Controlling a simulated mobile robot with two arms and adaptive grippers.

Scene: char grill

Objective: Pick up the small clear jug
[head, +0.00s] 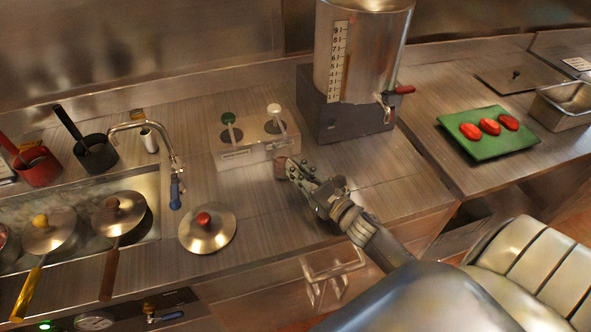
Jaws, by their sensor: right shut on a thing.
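My right gripper (289,170) reaches in from the lower right over the metal counter. It is shut on a small brownish, cup-like thing at its fingertips, which I take to be the small clear jug (280,168). The jug is just in front of the metal box with two holes, and my fingers hide part of it. I cannot tell whether it touches the counter. My left gripper is not in view.
A metal box (255,152) with green and white knobbed handles stands behind the jug. A tall dispenser (360,60) is behind to the right. A lid with a red knob (207,231) lies at the left. A green board (487,147) bears red pieces at the right.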

